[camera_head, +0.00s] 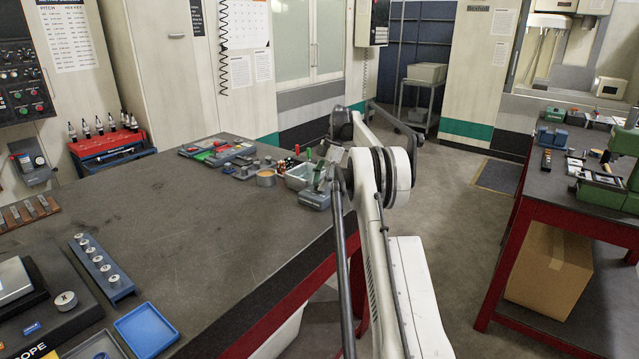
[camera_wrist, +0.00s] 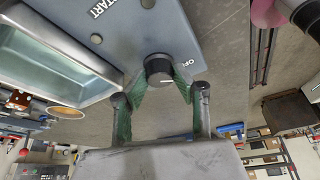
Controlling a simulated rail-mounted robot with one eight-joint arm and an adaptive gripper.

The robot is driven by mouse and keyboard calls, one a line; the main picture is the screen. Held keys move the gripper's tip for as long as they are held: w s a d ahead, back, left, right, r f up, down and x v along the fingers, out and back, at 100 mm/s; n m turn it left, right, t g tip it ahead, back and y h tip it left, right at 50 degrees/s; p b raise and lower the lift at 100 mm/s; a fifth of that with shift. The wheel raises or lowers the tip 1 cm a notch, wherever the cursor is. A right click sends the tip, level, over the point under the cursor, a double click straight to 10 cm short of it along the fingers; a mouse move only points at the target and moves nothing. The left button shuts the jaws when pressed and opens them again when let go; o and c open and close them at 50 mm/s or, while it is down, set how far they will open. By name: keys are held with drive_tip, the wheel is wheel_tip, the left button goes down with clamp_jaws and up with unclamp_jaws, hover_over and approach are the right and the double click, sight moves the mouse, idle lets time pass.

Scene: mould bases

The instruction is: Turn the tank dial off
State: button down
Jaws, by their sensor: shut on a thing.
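The tank dial (camera_wrist: 158,68) is a round black knob on the grey-blue front of the tank (camera_wrist: 125,38) in the wrist view. START is printed to its upper left and OFF to its right. A pale mark shows on the dial, but I cannot tell exactly where it points. My gripper (camera_wrist: 160,84) has its green fingers on both sides of the dial and is shut on it. In the head view the tank (camera_head: 314,200) sits near the far right edge of the dark bench, with my gripper (camera_head: 325,172) over it. The dial is hidden there.
The tank's open metal basin (camera_wrist: 60,75) lies left of the dial. The bench's middle is clear. A second bench (camera_head: 575,220) stands across the aisle.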

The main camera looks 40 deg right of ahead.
drive_tip(key=c, duration=1.4)
unclamp_jaws()
drive_tip(key=shift+r, duration=5.05)
